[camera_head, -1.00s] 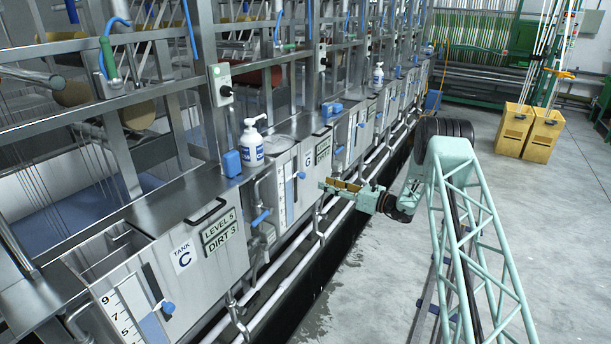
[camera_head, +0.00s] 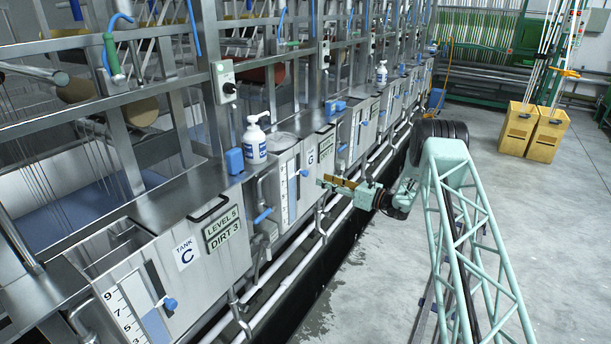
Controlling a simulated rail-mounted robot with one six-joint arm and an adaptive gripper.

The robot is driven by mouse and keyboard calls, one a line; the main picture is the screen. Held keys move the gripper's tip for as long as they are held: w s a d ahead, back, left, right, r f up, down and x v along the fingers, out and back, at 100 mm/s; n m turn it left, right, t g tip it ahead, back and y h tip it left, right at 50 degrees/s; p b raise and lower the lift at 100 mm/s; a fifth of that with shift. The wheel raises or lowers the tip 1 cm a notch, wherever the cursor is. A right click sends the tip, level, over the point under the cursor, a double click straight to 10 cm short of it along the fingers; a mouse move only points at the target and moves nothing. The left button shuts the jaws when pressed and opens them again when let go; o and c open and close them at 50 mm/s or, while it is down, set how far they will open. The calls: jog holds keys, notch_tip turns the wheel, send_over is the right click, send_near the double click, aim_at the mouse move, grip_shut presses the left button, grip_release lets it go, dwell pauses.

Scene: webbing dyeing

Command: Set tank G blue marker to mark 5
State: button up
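Tank G (camera_head: 311,157) is a steel tank in the middle of the row, with a white sign bearing a G. On its front are a white level scale (camera_head: 284,194) and a blue strip beside it. The blue marker (camera_head: 304,173) is a small blue knob at the upper part of the strip; the scale's numbers are too small to read. My gripper (camera_head: 322,181), with gold-coloured parts, points left at the marker from just right of it. Whether it touches the marker, and whether its fingers are open, cannot be made out.
Tank C (camera_head: 177,284) stands nearer, with its own scale and blue knob (camera_head: 170,303). A white pump bottle (camera_head: 254,140) and a blue block (camera_head: 233,161) stand on the ledge between the tanks. Pipes run low along the fronts. Yellow bins (camera_head: 532,130) stand far right; the floor between is open.

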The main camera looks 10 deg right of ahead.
aim_at(307, 174)
jog(key=shift+b+x, duration=0.75)
jog(key=shift+x, duration=4.65)
jog(key=shift+f, duration=0.1)
grip_shut()
